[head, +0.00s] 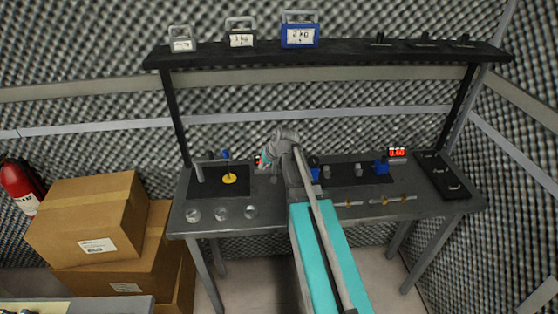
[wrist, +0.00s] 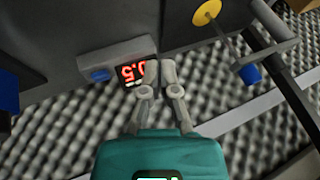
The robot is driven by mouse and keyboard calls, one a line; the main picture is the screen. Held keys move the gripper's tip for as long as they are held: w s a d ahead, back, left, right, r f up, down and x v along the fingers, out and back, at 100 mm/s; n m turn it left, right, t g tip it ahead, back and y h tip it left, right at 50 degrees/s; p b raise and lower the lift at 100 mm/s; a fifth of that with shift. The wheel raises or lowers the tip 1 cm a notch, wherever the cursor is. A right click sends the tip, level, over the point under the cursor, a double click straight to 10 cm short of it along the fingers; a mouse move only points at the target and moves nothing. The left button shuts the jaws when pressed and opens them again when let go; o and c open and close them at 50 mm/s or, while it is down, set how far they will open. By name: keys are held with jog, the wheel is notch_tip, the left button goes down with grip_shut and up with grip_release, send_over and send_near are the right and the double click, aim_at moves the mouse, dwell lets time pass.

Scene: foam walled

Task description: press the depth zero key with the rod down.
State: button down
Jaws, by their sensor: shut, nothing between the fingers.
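In the wrist view, my gripper (wrist: 162,66) is shut and empty. Its tips overlap the edge of a display (wrist: 132,72) with red digits, partly covered. A blue key (wrist: 100,75) sits on the same grey housing, left of the tips and apart from them. A thin rod (wrist: 226,38) runs by a yellow disc (wrist: 207,12) and a blue knob (wrist: 250,74); whether it is down, I cannot tell. In the head view, the yellow disc (head: 229,179) is on the left black mat. My arm hides most of that display and the key there.
The grey bench (head: 400,210) holds glass dishes (head: 222,212), brass pieces (head: 385,201) and a second station with a red display (head: 397,153). A shelf (head: 350,53) with weights spans above. Cardboard boxes (head: 85,215) stand left. My arm crosses the bench's middle.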

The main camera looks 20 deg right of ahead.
jog(key=w+d+r+m+t+p, duration=0.1)
jog(key=w+d+r+m+t, duration=0.1)
jog(key=w+d, duration=0.5)
notch_tip(320, 180, up, 2)
jog(key=shift+d+r+t, duration=0.2)
jog(key=shift+d+t, duration=0.3)
jog(key=shift+d, duration=0.65)
jog(key=shift+f, duration=0.1)
notch_tip(320, 180, down, 9)
jog(key=b, duration=0.8)
jog(key=shift+r+b, duration=0.2)
jog(key=shift+b, duration=0.1)
jog(key=shift+f+b, duration=0.85)
dwell(1.3)
dwell(0.4)
jog(key=shift+r+p, duration=0.9)
jog(key=shift+r+p, duration=2.5)
